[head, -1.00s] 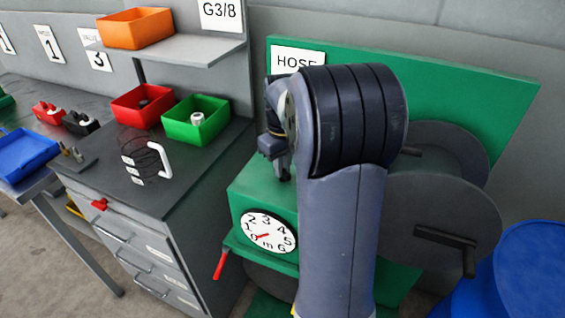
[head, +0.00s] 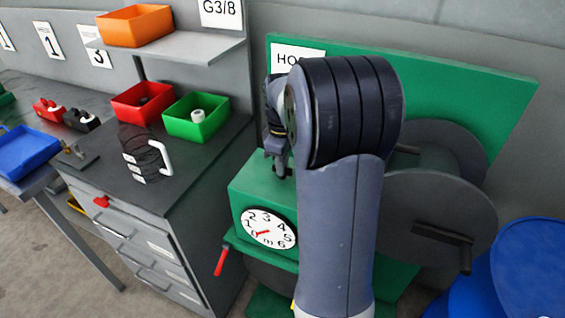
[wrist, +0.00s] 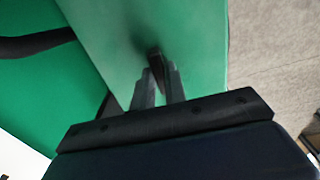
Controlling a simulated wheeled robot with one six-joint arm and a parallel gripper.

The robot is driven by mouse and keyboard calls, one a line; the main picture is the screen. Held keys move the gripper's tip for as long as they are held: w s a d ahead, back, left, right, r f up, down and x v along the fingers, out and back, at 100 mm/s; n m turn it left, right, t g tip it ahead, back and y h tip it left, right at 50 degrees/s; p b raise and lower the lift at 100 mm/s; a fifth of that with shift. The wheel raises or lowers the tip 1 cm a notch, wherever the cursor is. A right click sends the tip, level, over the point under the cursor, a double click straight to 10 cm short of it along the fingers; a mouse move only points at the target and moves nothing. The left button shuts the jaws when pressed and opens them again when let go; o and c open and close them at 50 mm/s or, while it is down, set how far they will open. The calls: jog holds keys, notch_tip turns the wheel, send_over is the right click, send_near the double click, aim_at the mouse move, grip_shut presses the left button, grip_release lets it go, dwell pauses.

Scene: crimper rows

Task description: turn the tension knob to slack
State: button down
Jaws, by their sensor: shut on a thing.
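The green machine housing (head: 250,190) carries a white round dial (head: 268,229) with numbers and a red pointer towards its low end. My gripper (head: 279,170) is pointed down at the top of the housing in the head view, partly hidden behind my arm. In the wrist view, my gripper (wrist: 158,84) has its fingers close together around a small dark knob (wrist: 155,57) on the green surface (wrist: 190,40). The knob's markings cannot be read, and the head view does not show it clearly.
A red-handled lever (head: 220,260) sticks out below the dial. Large grey reel discs (head: 440,205) with a black crank are on the right, beside a blue drum (head: 530,265). A drawer cabinet (head: 190,165) with red and green bins stands left.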

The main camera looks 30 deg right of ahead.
jog(key=c, duration=1.4)
grip_release()
jog(key=shift+c, duration=0.2)
notch_tip(320, 180, up, 11)
jog(key=shift+b, duration=0.4)
jog(key=shift+f, duration=0.1)
notch_tip(320, 180, down, 11)
jog(key=shift+r+p, duration=0.2)
jog(key=shift+p, duration=0.2)
jog(key=shift+f, duration=0.15)
jog(key=shift+m, duration=0.3)
